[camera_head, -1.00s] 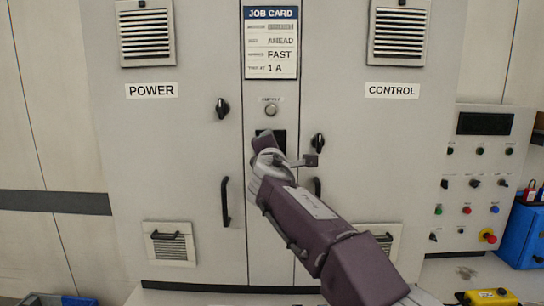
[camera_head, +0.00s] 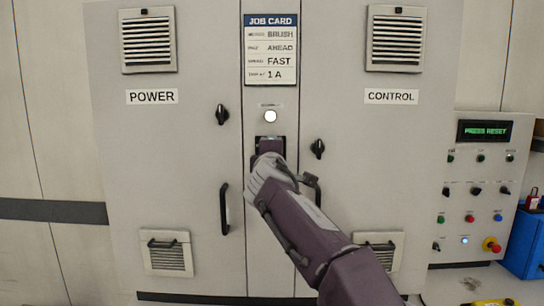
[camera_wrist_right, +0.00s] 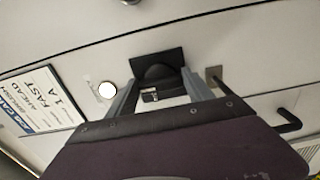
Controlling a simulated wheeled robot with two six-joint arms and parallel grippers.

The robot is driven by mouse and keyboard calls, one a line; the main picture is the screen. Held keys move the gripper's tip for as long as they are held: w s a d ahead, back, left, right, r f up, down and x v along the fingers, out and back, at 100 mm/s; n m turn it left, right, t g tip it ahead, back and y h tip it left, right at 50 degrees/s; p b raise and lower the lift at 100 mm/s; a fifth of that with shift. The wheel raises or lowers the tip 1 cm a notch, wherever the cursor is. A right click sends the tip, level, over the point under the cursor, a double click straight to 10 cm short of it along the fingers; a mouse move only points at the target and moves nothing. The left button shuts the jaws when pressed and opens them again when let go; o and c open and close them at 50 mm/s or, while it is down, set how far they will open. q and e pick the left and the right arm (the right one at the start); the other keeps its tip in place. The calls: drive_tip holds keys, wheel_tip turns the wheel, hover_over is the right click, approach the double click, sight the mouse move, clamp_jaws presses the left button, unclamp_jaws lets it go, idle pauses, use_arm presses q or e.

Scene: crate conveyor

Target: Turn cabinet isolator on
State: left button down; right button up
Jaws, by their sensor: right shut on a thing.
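The cabinet isolator (camera_wrist_right: 143,62) is a black plate with a dark rounded handle on the narrow middle panel of the cabinet, mostly hidden behind my right gripper in the head view. My right gripper (camera_head: 268,151) reaches it from the lower right. In the right wrist view my gripper's fingers (camera_wrist_right: 163,90) stand either side of the handle and are shut on it. The round supply lamp (camera_head: 270,116) just above is lit white; it also shows in the right wrist view (camera_wrist_right: 107,90). My left gripper is not in view.
The POWER door handle (camera_head: 224,208) and black door knobs (camera_head: 222,114) flank the middle panel. A job card (camera_head: 270,50) hangs above. The control panel (camera_head: 480,225) at right shows PRESS RESET, with a lit blue button (camera_head: 464,240) and a red-yellow stop button (camera_head: 491,244).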

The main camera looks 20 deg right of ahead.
drive_tip(key=o, duration=1.4)
drive_tip(key=shift+c, duration=0.2)
drive_tip(key=b+v, duration=0.2)
drive_tip(key=v, duration=0.7)
drive_tip(key=shift+b, duration=0.35)
